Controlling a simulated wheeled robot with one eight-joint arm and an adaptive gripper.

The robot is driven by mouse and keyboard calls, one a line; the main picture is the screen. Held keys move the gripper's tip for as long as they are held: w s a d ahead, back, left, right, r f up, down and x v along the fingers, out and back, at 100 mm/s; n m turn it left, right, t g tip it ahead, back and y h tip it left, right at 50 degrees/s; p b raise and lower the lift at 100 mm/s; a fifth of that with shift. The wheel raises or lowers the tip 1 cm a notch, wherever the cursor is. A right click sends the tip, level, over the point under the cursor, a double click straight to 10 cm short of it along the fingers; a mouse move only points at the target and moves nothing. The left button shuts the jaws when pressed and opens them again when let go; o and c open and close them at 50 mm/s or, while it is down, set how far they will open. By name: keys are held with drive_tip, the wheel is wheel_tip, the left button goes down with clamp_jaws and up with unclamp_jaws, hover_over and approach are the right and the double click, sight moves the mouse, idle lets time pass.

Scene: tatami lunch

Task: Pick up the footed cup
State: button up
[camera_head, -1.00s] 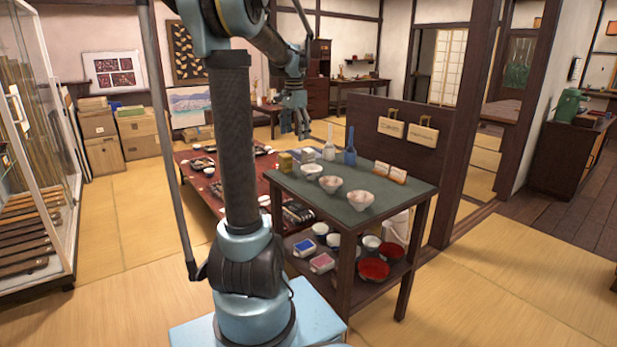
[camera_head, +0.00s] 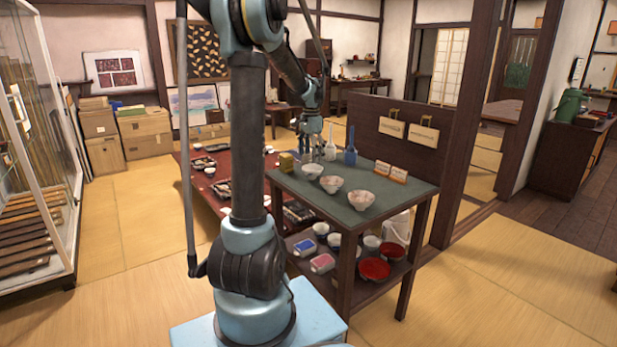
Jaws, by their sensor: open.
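Three pale cups or small bowls stand in a slanting row on the green top of a dark shelf table (camera_head: 405,183): a far one (camera_head: 312,171), a middle one (camera_head: 331,185) and a near one (camera_head: 360,202). I cannot tell at this size which is the footed cup. My gripper (camera_head: 314,156) points down over the far left part of the table top, open and empty. It appears just above or behind the far cup; the exact gap is unclear. Its fingers partly hide what is behind them.
A yellow box (camera_head: 286,162), a white bottle (camera_head: 330,143) and a blue bottle (camera_head: 351,149) stand near my gripper. Small cards (camera_head: 391,171) stand at the right. The lower shelf holds red bowls (camera_head: 374,269) and boxes. A low red table (camera_head: 205,187) lies behind, left.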

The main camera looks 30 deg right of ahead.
sight(312, 170)
drive_tip(key=shift+s+d+f, duration=0.1)
drive_tip(key=shift+s+f, duration=0.1)
drive_tip(key=shift+f, duration=1.7)
drive_tip(key=shift+s+d+f, duration=0.1)
drive_tip(key=shift+s+f, duration=0.1)
drive_tip(key=shift+f, duration=1.65)
drive_tip(key=c, duration=0.8)
drive_tip(key=shift+c, duration=0.8)
wheel_tip(312, 170, up, 9)
drive_tip(key=shift+r, duration=0.15)
wheel_tip(312, 170, down, 7)
drive_tip(key=shift+s+a+f, duration=0.1)
drive_tip(key=shift+f, duration=0.05)
drive_tip(key=m, duration=0.7)
drive_tip(key=shift+m, duration=0.4)
drive_tip(key=shift+f, duration=0.75)
